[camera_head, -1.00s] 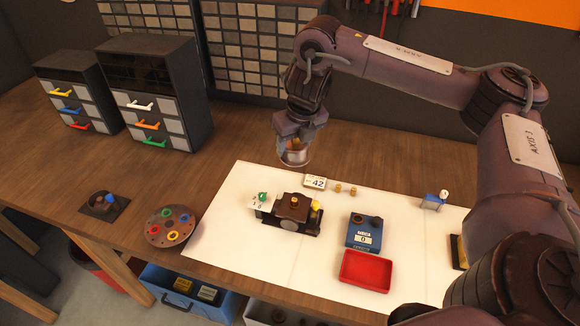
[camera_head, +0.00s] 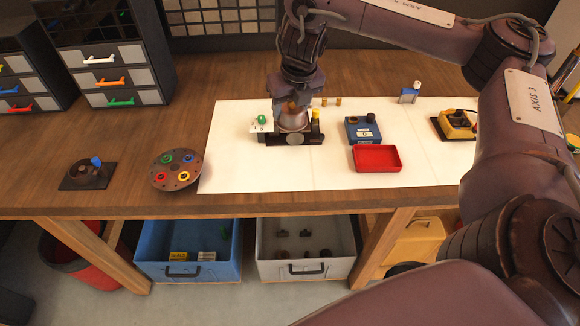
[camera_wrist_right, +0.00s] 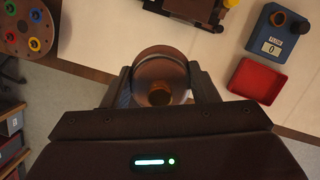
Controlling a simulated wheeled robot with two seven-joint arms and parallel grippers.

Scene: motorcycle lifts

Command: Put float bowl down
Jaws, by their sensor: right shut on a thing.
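My right gripper (camera_head: 293,106) points down and is shut on the float bowl (camera_head: 292,121), a round metallic cup with a copper-coloured piece inside. In the right wrist view the float bowl (camera_wrist_right: 161,68) sits between the two fingers of the gripper (camera_wrist_right: 160,88). In the head view it overlaps the dark carburetor-like body (camera_head: 312,138) on the white mat (camera_head: 235,178) and hides its middle. In the wrist view this body (camera_wrist_right: 192,9) shows apart from the bowl, at the top. I cannot tell the bowl's height above the mat. My left gripper is not in view.
A round plate with coloured rings (camera_head: 176,171) is at the left. The front left of the mat is clear. Open drawers (camera_head: 187,250) are below the bench.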

